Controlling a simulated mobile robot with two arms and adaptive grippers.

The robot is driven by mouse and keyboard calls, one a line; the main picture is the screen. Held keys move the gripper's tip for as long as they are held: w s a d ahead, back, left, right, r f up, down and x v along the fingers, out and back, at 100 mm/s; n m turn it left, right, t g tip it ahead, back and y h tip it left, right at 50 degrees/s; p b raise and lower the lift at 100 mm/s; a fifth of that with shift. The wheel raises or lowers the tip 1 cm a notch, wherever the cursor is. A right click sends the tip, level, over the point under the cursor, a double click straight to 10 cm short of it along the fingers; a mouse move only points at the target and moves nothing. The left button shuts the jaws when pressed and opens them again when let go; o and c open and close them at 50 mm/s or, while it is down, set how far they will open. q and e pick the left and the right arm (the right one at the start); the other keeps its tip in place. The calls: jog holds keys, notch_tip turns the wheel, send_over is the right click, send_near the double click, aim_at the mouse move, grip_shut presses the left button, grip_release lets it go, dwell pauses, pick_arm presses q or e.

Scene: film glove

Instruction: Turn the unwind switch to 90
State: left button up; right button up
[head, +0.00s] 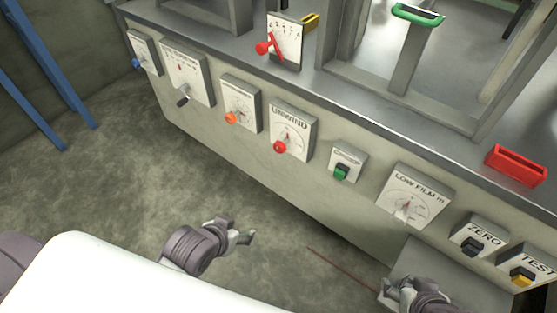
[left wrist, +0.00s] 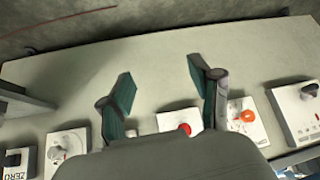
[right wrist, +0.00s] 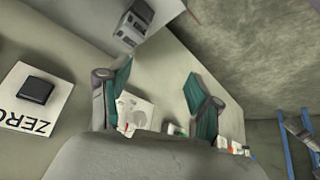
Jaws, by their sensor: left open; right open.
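The unwind switch is a plate (head: 299,118) marked UNWIND with a red knob (head: 280,147) on the machine's front panel. Its dial reading is too small to tell. In the left wrist view the red knob (left wrist: 185,128) shows between the fingers of my left gripper (left wrist: 166,85), which is open and empty, facing the panel. In the head view my left gripper (head: 247,237) is low in front of the panel, apart from the switch. My right gripper (head: 400,287) is open and empty at the lower right, below the LOW FILM plate; it also shows in the right wrist view (right wrist: 160,88).
An orange-knob dial (head: 240,103) is left of the switch. A green button (head: 342,171), the LOW FILM dial (head: 414,196), the ZERO button (head: 474,241) and the TEST button (head: 522,276) are right of it. A grey box (head: 440,268) projects near my right gripper.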

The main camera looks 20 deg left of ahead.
pick_arm(q)
jog(key=w+r+t+h, duration=0.1)
jog(key=w+t+h, duration=0.1)
jog(key=w+t, duration=0.45)
pick_arm(e)
jog(key=w+a+r+t+y, duration=0.2)
jog(key=w+a+r+t, duration=0.2)
jog(key=w+r+t, duration=0.55)
pick_arm(q)
jog(key=t+h+b, duration=0.2)
jog(key=t+h, duration=0.1)
send_near(277, 150)
jog(key=x, duration=0.4)
jog(key=b+x, duration=0.2)
jog(key=x, duration=0.4)
jog(key=shift+d, duration=0.1)
jog(key=shift+w, duration=0.25)
pick_arm(e)
notch_tip(277, 150, up, 17)
jog(key=a+t+y, duration=0.1)
jog(key=t+y, duration=0.2)
jog(key=t, duration=0.5)
jog(key=shift+s+a+f+n+y, duration=0.15)
jog(key=shift+s+a+n+y, duration=0.15)
jog(key=shift+s+a+n, duration=0.1)
